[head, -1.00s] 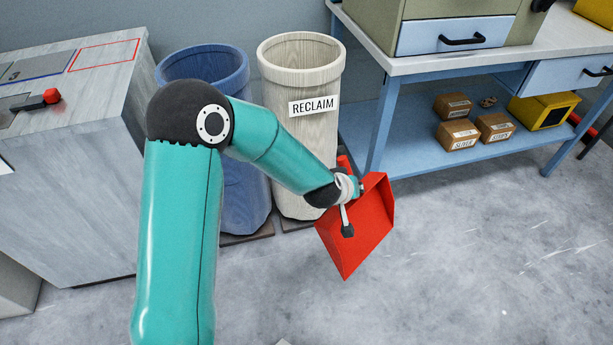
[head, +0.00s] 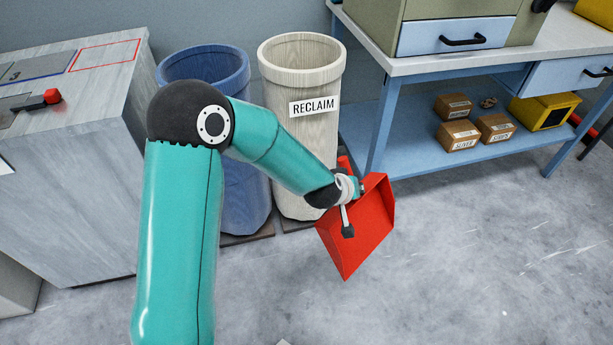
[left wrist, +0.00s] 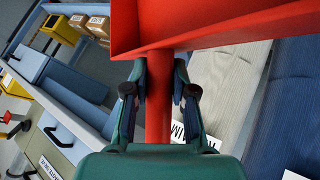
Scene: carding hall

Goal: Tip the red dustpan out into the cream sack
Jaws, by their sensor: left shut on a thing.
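The red dustpan (head: 357,230) hangs in front of the cream sack and to its right in the head view, tilted. My left gripper (head: 350,194) is shut on its handle. In the left wrist view the left gripper's fingers (left wrist: 159,95) close on both sides of the red handle, and the dustpan (left wrist: 220,22) spans the top. The pan looks empty where its inside shows in the head view. The cream sack (head: 299,157), labelled RECLAIM, stands upright and open-topped; it also shows in the left wrist view (left wrist: 228,90). The right gripper is not in view.
A blue sack (head: 243,175) stands left of the cream sack. A grey cabinet (head: 75,190) with a red lever stands at the far left. A blue bench (head: 400,150) with boxes on its lower shelf stands at the right. The floor (head: 480,260) in front is clear.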

